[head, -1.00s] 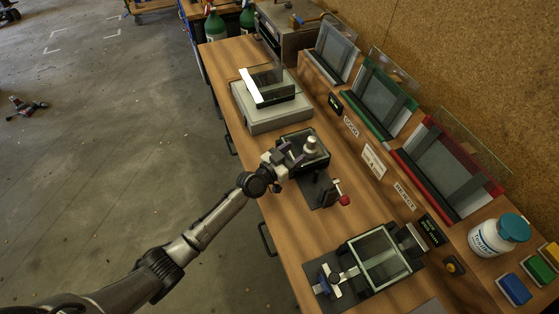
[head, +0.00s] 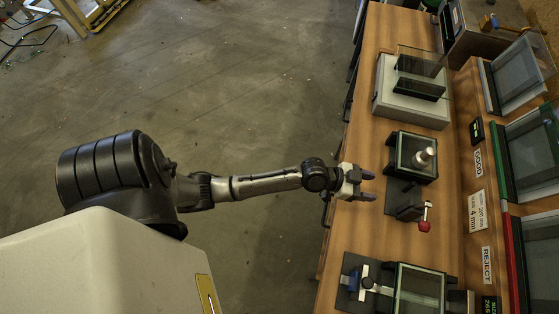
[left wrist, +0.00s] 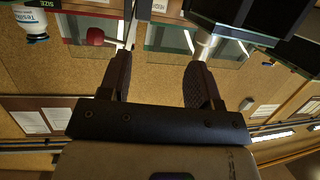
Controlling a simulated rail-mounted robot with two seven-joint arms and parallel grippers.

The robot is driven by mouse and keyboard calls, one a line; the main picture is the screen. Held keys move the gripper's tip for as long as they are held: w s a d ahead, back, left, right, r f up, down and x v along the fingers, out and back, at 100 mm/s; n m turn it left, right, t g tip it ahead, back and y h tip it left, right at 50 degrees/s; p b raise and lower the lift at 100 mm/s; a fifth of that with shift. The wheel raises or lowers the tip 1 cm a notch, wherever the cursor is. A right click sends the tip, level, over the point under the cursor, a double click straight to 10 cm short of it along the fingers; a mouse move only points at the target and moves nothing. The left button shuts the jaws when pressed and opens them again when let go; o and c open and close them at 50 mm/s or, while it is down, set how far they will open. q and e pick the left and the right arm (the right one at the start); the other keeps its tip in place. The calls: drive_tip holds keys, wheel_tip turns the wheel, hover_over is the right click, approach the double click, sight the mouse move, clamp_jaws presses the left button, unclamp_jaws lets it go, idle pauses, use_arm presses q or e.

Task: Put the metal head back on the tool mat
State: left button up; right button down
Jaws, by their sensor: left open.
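A silver, knob-topped cylinder, which looks like the metal head (head: 425,157), stands on the glass-topped black fixture (head: 402,160). It also shows in the left wrist view (left wrist: 206,44), near one finger. My left gripper (head: 369,186) is open and empty at the table's left edge, pointing right. It is left of and apart from the metal head; its two dark fingers (left wrist: 156,80) show in the left wrist view. A dark mat (head: 346,298) with a blue-handled tool lies at the near end; I cannot tell if it is the tool mat. My right gripper is out of view.
A red-knobbed clamp (head: 424,226) stands just in front of the fixture. A second glass-topped fixture (head: 420,290) is nearer, and a pale box with a dark panel (head: 412,105) is behind. Framed panes (head: 530,155) line the right side. The table's left strip is bare.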

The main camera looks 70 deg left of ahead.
use_arm(q)
drive_tip(key=s, duration=0.2)
drive_tip(key=s+d+f+g, duration=0.1)
drive_tip(key=s, duration=0.1)
drive_tip(key=s+d+f+g, duration=0.1)
drive_tip(key=s, duration=0.1)
drive_tip(key=shift+s+d+f, duration=0.1)
drive_tip(key=shift+d, duration=0.05)
drive_tip(key=s+f+g+y, duration=0.2)
drive_tip(key=s+g, duration=0.1)
drive_tip(key=s, duration=0.6)
drive_tip(key=shift+g+y, duration=0.3)
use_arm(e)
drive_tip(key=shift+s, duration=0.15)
use_arm(q)
drive_tip(key=shift+o, duration=0.3)
drive_tip(key=s+a+n+g+y, duration=0.3)
drive_tip(key=s+a+y, duration=0.1)
drive_tip(key=s, duration=0.8)
drive_tip(key=shift+s+a+r+g, duration=0.2)
drive_tip(key=shift+a+r+g, duration=0.05)
drive_tip(key=shift+r+g, duration=0.2)
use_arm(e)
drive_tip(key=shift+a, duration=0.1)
use_arm(q)
drive_tip(key=shift+s+a+r+n, duration=0.1)
drive_tip(key=shift+s+a+n, duration=0.05)
drive_tip(key=shift+s+n, duration=0.15)
drive_tip(key=shift+w, duration=0.1)
